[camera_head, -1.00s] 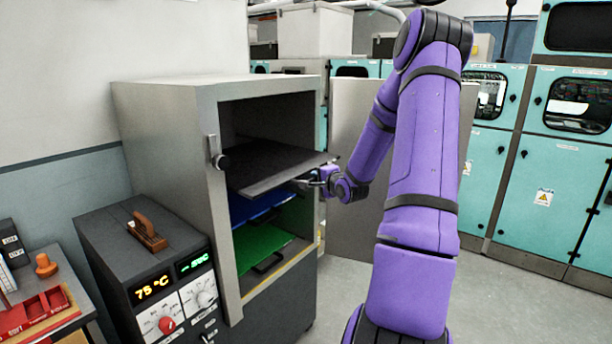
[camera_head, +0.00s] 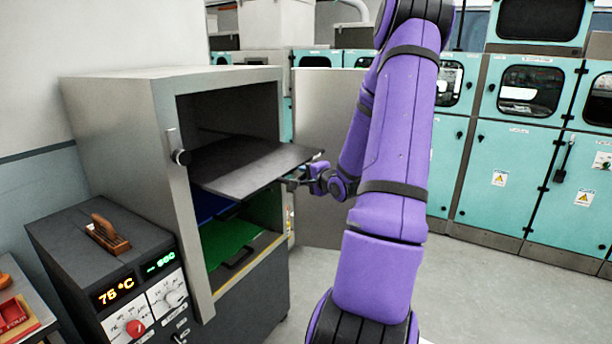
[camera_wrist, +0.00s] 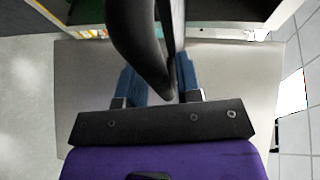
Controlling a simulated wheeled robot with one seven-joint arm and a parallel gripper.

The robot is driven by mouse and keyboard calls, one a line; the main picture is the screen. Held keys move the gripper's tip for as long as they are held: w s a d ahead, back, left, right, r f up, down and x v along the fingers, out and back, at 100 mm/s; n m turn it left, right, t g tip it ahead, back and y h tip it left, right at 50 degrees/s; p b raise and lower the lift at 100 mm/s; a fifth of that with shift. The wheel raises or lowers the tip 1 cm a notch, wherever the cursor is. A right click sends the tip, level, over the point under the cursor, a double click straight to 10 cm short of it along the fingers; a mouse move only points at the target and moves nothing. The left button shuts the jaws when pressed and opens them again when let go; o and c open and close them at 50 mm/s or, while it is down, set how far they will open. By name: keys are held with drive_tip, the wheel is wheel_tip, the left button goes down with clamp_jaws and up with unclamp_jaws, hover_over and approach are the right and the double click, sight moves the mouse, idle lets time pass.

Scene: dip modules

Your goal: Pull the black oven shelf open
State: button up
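The black oven shelf (camera_head: 250,168) is the top one in the grey oven (camera_head: 118,125). It sticks well out of the opening, roughly level, with its rear part inside. My gripper (camera_head: 296,182) is at its front edge. In the wrist view, the black shelf's curved handle (camera_wrist: 138,40) lies between the two blue fingers of my gripper (camera_wrist: 160,82), which look closed around it. The exact contact is partly hidden by the handle.
A blue shelf (camera_head: 208,206) and a green shelf (camera_head: 225,240) sit lower inside the oven. The open oven door (camera_head: 328,215) stands to the right, behind my arm. A control box (camera_head: 105,260) is at left. Floor at right is clear.

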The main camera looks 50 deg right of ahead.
drive_tip(key=shift+o, duration=0.6)
drive_tip(key=v, duration=1)
drive_tip(key=shift+s+a, duration=0.15)
drive_tip(key=shift+s, duration=0.2)
drive_tip(key=shift+w+r, duration=0.1)
drive_tip(key=shift+r, duration=0.05)
